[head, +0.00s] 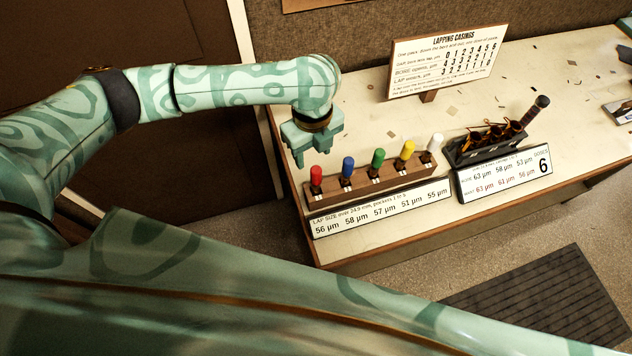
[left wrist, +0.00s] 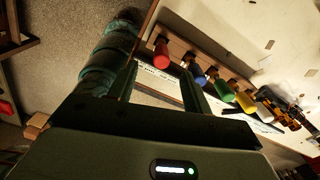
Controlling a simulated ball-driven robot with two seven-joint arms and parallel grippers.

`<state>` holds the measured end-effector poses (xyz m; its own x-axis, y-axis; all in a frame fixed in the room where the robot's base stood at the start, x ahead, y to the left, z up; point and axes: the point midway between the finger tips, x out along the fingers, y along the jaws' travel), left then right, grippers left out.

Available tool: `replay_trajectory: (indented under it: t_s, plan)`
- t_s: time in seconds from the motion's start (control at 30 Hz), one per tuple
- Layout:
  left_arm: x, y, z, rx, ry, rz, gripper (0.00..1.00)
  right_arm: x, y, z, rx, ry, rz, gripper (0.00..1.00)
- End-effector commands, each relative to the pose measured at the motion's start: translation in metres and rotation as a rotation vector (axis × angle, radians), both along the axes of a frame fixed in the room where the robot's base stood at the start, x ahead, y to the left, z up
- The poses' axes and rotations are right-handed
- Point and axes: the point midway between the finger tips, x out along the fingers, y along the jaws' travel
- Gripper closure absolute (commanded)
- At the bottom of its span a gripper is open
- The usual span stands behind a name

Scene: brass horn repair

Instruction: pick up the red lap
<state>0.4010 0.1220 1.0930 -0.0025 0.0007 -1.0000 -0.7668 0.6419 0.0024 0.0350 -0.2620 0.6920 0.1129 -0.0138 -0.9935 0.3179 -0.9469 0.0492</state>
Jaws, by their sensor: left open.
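The red lap (head: 316,175) stands upright at the left end of a wooden rack (head: 380,184) on the bench. It also shows in the left wrist view (left wrist: 161,56), just beyond the fingertips and roughly between their lines. My left gripper (head: 314,150) is open, pointing down, empty, and close above the red lap's handle. I cannot tell whether it touches the lap. The left gripper's two fingers also show in the left wrist view (left wrist: 158,75). My right gripper is not in view.
Blue (head: 347,167), green (head: 378,158), yellow (head: 406,149) and white (head: 434,144) laps stand in the same rack. A label strip (head: 382,209) runs along its front. A dark holder (head: 484,149) with brass parts stands right. A sign (head: 445,62) stands behind.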

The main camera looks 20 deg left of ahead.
Motion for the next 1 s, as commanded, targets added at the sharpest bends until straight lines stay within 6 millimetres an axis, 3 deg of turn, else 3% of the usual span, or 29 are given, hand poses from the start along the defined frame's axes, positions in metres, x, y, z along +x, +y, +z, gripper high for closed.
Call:
replay_trajectory:
  t_s: [0.1, 0.37, 0.6, 0.9, 0.93, 1.0]
  plan:
    - [0.0, -0.001, -0.028, -0.001, 0.002, 0.001, 0.51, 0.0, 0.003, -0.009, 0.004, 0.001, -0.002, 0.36]
    - [0.0, -0.002, -0.051, -0.001, 0.0, 0.001, 0.51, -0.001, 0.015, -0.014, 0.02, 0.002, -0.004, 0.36]
    - [-0.002, -0.007, -0.09, -0.001, -0.001, 0.002, 0.51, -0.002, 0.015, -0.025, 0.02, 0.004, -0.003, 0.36]
    - [-0.001, -0.007, -0.097, -0.001, -0.003, 0.0, 0.51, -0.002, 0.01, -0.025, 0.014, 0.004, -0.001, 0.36]
    - [-0.001, -0.007, -0.097, -0.001, -0.003, 0.0, 0.53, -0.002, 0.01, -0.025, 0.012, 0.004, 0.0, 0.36]
    - [-0.001, -0.007, -0.097, -0.001, -0.003, 0.0, 0.73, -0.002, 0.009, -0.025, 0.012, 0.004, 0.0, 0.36]
